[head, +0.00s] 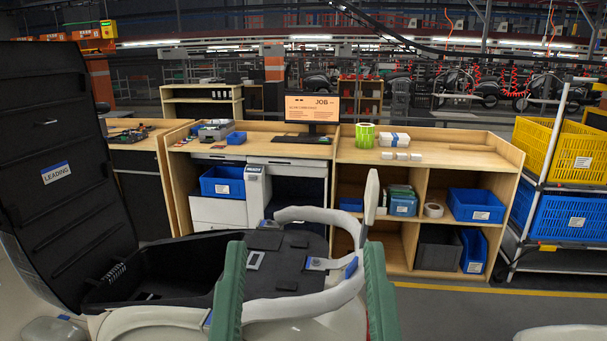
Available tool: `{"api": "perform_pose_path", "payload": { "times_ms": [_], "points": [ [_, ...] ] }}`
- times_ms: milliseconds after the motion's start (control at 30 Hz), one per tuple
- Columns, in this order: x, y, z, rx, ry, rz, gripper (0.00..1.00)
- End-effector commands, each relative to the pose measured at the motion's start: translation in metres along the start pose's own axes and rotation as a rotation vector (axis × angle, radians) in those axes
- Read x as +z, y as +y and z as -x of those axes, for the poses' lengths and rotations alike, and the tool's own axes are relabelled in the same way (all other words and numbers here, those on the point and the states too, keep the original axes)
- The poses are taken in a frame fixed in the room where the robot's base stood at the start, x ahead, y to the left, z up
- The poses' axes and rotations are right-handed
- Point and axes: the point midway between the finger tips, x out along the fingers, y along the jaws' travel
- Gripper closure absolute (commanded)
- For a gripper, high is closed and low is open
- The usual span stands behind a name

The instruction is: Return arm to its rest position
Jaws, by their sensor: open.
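Nothing shows as held.
A rack at right holds yellow (565,150) and blue crates (560,212). Clear grey floor lies between, with a yellow line (480,290).

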Motion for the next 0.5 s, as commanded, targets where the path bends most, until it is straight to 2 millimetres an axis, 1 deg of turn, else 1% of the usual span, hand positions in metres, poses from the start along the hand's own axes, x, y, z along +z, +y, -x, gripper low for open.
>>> {"api": "perform_pose_path", "payload": {
  "times_ms": [33, 67, 100, 167, 200, 267, 300, 367, 400, 467, 500],
  "points": [
    [-0.048, -0.001, -0.033, -0.001, 0.000, -0.002, 0.28],
    [-0.060, -0.001, -0.042, -0.002, 0.000, -0.002, 0.28],
    [-0.077, -0.002, -0.054, -0.003, -0.001, -0.003, 0.28],
    [-0.103, -0.002, -0.071, -0.004, -0.001, -0.005, 0.28],
    [-0.120, -0.003, -0.083, -0.005, -0.001, -0.006, 0.28],
    [-0.146, -0.003, -0.101, -0.006, -0.002, -0.008, 0.28],
    [-0.163, -0.004, -0.113, -0.007, -0.002, -0.009, 0.28],
    [-0.189, -0.004, -0.131, -0.008, -0.002, -0.011, 0.28],
    [-0.206, -0.005, -0.143, -0.009, -0.002, -0.012, 0.28],
    [-0.231, -0.005, -0.161, -0.011, -0.003, -0.014, 0.28],
    [-0.248, -0.006, -0.172, -0.012, -0.003, -0.015, 0.28]
  ]
}}
